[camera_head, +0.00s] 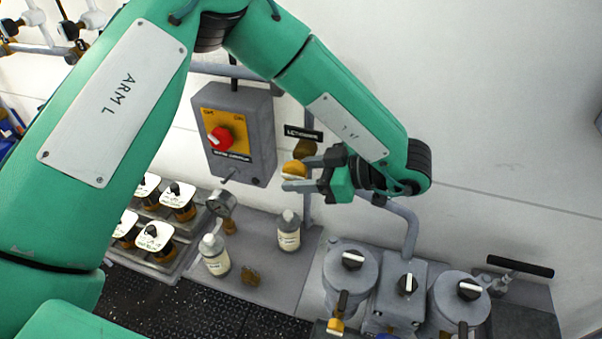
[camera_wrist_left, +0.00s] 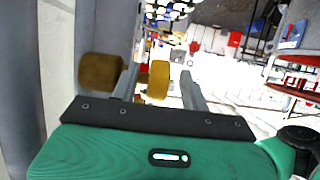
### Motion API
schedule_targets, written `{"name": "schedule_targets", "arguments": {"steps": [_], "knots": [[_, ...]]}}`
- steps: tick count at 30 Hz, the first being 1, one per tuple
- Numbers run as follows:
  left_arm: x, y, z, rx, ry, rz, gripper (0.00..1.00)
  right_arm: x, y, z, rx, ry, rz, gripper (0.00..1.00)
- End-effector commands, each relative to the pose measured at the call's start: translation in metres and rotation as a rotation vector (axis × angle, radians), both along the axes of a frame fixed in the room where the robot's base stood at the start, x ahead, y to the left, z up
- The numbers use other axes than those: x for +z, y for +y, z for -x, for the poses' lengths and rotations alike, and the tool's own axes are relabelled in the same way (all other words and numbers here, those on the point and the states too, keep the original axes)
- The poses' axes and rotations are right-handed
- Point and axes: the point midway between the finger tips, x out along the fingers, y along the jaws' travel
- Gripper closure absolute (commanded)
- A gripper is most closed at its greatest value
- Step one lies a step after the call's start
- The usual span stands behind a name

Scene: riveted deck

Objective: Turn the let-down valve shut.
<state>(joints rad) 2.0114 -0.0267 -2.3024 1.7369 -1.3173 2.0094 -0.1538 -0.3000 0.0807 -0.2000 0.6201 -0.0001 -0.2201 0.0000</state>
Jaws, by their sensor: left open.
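The let-down valve is on a grey pipe at the wall, under a small black label (camera_head: 303,132). Its brass body (camera_head: 305,148) and yellow handle (camera_head: 294,170) show in the head view. My left gripper (camera_head: 296,174) reaches in from the right with its two fingers at the handle. In the left wrist view the yellow handle (camera_wrist_left: 158,80) stands between the open fingers, with gaps visible at its sides. A brown knob-like part (camera_wrist_left: 100,70) is left of the fingers. I cannot tell whether either finger touches the handle. My right gripper is not in view.
A grey switch box (camera_head: 258,135) with a red knob is left of the valve. A pressure gauge (camera_head: 221,203) and two white bottles (camera_head: 289,230) stand below. Grey canisters (camera_head: 350,275) with black knobs stand at lower right. The wall to the right is bare.

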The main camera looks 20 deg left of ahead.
Motion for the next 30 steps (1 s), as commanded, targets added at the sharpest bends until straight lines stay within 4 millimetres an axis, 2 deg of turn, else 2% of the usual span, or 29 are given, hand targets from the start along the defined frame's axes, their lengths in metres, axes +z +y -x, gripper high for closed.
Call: {"name": "schedule_targets", "arguments": {"steps": [5, 18, 24, 30], "knots": [[0.006, -0.021, 0.0, -0.004, -0.005, -0.001, 0.55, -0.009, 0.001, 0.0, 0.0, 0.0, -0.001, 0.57], [0.036, -0.098, 0.003, -0.003, -0.006, -0.002, 0.55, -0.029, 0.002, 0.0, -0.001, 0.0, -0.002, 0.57], [0.045, -0.119, 0.004, -0.001, -0.003, -0.002, 0.55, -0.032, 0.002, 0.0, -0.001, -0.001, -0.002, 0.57], [0.049, -0.127, 0.004, -0.001, 0.001, 0.0, 0.55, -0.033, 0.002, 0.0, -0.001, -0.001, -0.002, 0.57]]}}
